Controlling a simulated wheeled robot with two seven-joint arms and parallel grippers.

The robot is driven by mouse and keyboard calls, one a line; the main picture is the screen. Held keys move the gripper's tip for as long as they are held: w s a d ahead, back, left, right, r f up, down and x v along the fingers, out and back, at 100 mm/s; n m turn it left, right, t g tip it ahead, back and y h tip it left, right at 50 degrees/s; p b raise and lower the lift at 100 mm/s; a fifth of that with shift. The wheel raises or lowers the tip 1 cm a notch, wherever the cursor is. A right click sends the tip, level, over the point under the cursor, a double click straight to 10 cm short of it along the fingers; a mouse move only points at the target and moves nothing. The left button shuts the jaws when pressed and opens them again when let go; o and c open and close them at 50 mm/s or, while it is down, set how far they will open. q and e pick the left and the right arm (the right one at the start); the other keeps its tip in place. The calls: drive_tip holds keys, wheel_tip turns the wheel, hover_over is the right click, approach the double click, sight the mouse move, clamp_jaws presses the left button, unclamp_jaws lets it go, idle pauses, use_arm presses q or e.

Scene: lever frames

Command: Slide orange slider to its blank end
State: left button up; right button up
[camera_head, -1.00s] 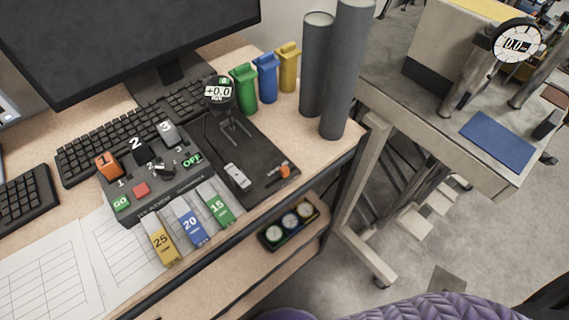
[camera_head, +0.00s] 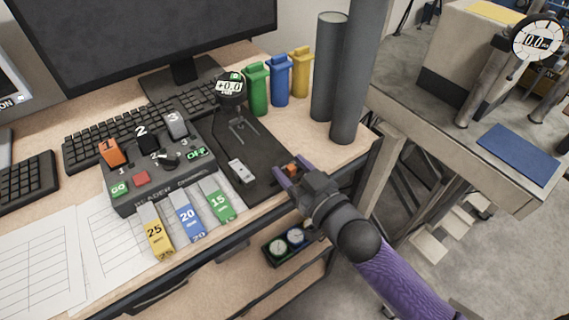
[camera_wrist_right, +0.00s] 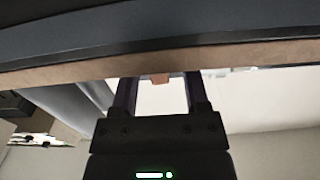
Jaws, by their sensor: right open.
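The small orange slider knob (camera_head: 292,168) sits near the front right corner of a flat black panel (camera_head: 262,165). My right gripper (camera_head: 289,171) reaches in from the lower right, open, with its purple fingers around or just in front of the knob. Whether they touch it I cannot tell. My left gripper is not in view.
A control box (camera_head: 160,170) with an orange switch marked 1 (camera_head: 111,152) stands left of the panel. Green, blue and yellow bins (camera_head: 279,82) and grey cylinders (camera_head: 349,80) stand behind. A shelf with round gauges (camera_head: 287,243) lies below the desk edge.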

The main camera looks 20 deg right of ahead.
sight(268, 178)
drive_tip(key=shift+x, duration=1.3)
drive_tip(key=shift+c, duration=0.3)
clamp_jaws()
drive_tip(key=a, duration=0.1)
drive_tip(key=s+a+p, duration=0.1)
drive_tip(key=a, duration=0.1)
drive_tip(key=shift+s+a, duration=0.2)
drive_tip(key=shift+a, duration=0.05)
drive_tip(key=shift+f, duration=0.1)
drive_tip(key=shift+o, duration=0.3)
unclamp_jaws()
drive_tip(key=shift+a, duration=0.1)
